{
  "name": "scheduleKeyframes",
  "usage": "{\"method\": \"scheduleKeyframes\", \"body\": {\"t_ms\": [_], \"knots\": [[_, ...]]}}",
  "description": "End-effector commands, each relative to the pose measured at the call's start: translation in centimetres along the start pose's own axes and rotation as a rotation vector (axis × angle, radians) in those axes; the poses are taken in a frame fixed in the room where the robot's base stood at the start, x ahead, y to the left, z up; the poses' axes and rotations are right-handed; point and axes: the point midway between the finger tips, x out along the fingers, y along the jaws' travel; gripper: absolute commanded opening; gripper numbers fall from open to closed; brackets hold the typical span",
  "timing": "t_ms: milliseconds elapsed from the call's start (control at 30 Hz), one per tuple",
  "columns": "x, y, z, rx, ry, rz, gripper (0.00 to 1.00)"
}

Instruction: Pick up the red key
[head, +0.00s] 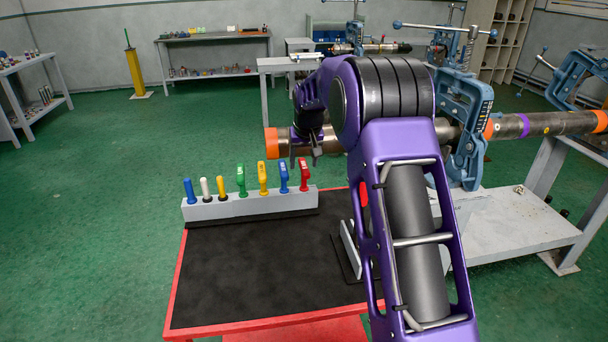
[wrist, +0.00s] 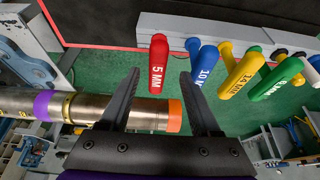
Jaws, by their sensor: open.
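The red key (head: 304,175) stands at the right end of a row of keys in the grey rack. In the wrist view the red key (wrist: 158,62) has "5 MM" on its handle. Nothing is held. Whether the fingers are level with the handle or short of it is hard to tell.
A blue key (head: 284,177) stands close to the left of the red one, then yellow (head: 263,178) and green (head: 241,180) keys. The grey rack (head: 225,208) sits on a black-topped red table (head: 250,270). A pipe with an orange end (head: 272,143) runs close by my gripper.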

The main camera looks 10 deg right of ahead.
Motion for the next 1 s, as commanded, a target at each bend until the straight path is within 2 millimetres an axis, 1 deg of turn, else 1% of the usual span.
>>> {"method": "scheduleKeyframes", "body": {"t_ms": [33, 200, 300, 400, 600, 667, 700, 767, 800, 933, 967, 1000], "knots": [[0.8, 0.1, 0.1, 0.000, -0.003, 0.000, 0.64], [3.5, 0.4, 0.0, 0.000, -0.003, 0.000, 0.64], [4.5, 0.4, 0.0, 0.000, -0.002, 0.000, 0.64], [4.8, 0.4, -0.1, 0.000, -0.001, 0.000, 0.64], [4.8, 0.4, -0.1, 0.000, 0.000, 0.000, 0.64], [4.8, 0.4, -0.1, 0.000, 0.000, 0.000, 0.53], [4.8, 0.4, -0.1, 0.000, -0.001, 0.000, 0.46], [4.8, 0.4, -0.1, 0.000, -0.001, 0.000, 0.35], [4.8, 0.4, -0.1, 0.000, -0.001, 0.000, 0.28], [4.8, 0.4, -0.1, 0.000, -0.001, 0.000, 0.04], [4.8, 0.4, -0.1, 0.000, -0.001, 0.000, 0.00], [4.8, 0.4, -0.1, 0.000, -0.001, 0.000, 0.00]]}}
